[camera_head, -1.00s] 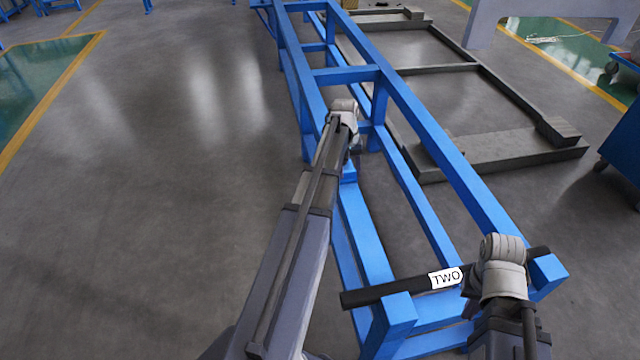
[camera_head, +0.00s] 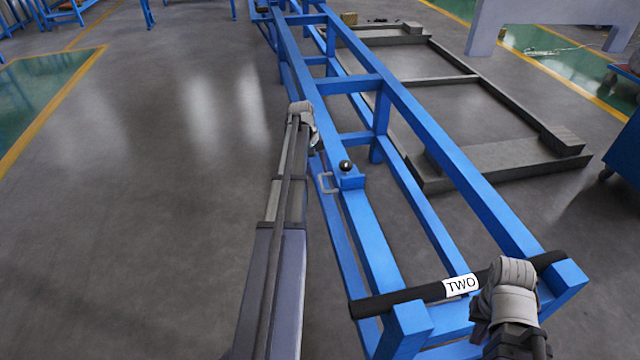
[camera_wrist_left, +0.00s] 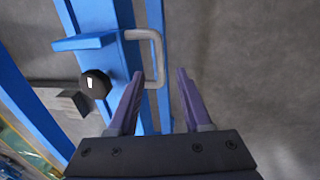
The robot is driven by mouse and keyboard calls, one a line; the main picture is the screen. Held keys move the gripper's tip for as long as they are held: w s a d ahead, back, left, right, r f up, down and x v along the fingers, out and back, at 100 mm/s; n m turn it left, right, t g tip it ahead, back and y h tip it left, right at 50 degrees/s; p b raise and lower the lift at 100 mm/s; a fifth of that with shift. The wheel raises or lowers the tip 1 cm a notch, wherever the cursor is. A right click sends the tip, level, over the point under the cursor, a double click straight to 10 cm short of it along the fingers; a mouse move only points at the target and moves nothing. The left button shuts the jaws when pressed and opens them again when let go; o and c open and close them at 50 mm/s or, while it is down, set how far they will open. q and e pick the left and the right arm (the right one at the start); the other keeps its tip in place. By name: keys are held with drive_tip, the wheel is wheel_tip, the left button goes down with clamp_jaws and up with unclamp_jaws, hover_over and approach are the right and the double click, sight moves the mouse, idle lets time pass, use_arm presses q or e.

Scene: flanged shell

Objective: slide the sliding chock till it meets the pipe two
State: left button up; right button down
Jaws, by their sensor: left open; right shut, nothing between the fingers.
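The sliding chock (camera_head: 353,182) is a small blue block on the near-left rail, with a black ball knob (camera_head: 346,166) and a grey U-shaped handle (camera_head: 325,183) on its left side. Pipe two (camera_head: 401,298) is a black pipe labelled TWO, lying across the frame's near end, apart from the chock. My left gripper (camera_wrist_left: 159,74) is open; in the left wrist view the handle (camera_wrist_left: 158,45) shows between and beyond its fingertips, and whether the fingers straddle it is unclear. My right gripper (camera_head: 484,335) is by pipe two's right part; its fingers are mostly hidden.
The long blue frame (camera_head: 420,125) runs away from me. A dark low metal frame (camera_head: 480,170) lies on the floor to its right. A blue cart (camera_head: 625,150) stands at the right edge. The floor to the left is clear.

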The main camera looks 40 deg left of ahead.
sight(321, 183)
use_arm(q)
drive_tip(key=f+b, duration=0.4)
drive_tip(key=f, duration=0.1)
drive_tip(key=shift+w+d+f, duration=0.2)
drive_tip(key=shift+w+d, duration=0.15)
drive_tip(key=shift+w, duration=0.05)
clamp_jaws()
idle(1.1)
